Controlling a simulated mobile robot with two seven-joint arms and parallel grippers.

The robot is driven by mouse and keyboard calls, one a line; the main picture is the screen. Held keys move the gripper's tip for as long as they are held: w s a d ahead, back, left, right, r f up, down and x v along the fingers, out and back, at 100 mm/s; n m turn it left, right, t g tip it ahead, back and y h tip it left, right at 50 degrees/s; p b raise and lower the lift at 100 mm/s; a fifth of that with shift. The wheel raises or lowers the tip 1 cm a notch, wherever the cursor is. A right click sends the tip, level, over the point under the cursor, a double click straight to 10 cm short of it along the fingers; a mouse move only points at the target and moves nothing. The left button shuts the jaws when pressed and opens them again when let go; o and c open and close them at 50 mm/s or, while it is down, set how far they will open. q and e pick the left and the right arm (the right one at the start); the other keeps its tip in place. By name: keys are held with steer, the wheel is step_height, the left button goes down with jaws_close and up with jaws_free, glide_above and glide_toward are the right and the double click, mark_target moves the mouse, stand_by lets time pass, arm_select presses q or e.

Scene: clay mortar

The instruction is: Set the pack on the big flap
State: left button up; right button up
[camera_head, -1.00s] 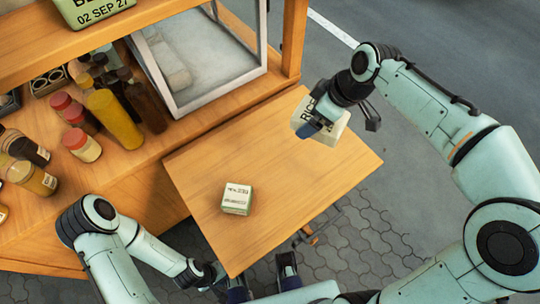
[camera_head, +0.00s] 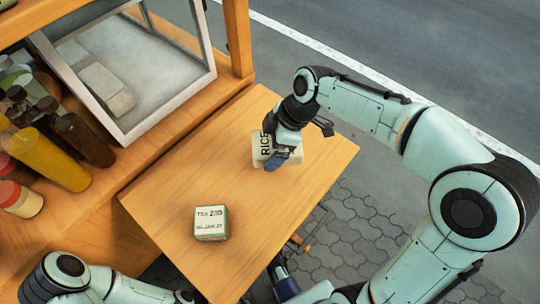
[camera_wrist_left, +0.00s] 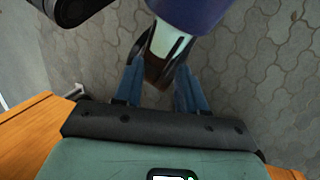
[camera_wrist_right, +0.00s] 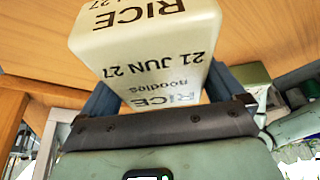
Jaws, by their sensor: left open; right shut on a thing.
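A cream pack marked RICE (camera_head: 291,157) is in my right gripper (camera_head: 277,160), over the far part of the big wooden flap (camera_head: 185,180). In the right wrist view the pack (camera_wrist_right: 150,50) sits between the fingers, its printed faces showing and wood behind it. I cannot tell whether its underside touches the flap. My left gripper (camera_wrist_left: 158,88) is open and empty in the left wrist view, above paving beside a wooden edge. It is mostly cut off at the bottom of the head view.
A small tea pack (camera_head: 211,223) sits on the near part of the flap. A glass-fronted case (camera_head: 130,70) and several bottles (camera_head: 50,158) stand on the counter to the left. The middle of the flap is bare.

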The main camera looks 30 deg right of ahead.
step_height(320, 180, down, 5)
steer(key=shift+r+b, duration=0.15)
steer(key=shift+b, duration=0.35)
arm_select(q)
steer(key=shift+w+a+f, duration=0.3)
steer(key=shift+w+f, duration=0.4)
steer(key=shift+w, duration=0.1)
arm_select(e)
steer(key=shift+f, duration=0.25)
steer(key=o, duration=0.8)
arm_select(q)
steer(key=shift+w+a+f+t, duration=0.1)
steer(key=shift+w+f+t, duration=0.1)
steer(key=shift+t, duration=0.1)
steer(key=shift+s+r, duration=0.1)
steer(key=shift+r, duration=0.05)
arm_select(e)
steer(key=shift+r, duration=0.1)
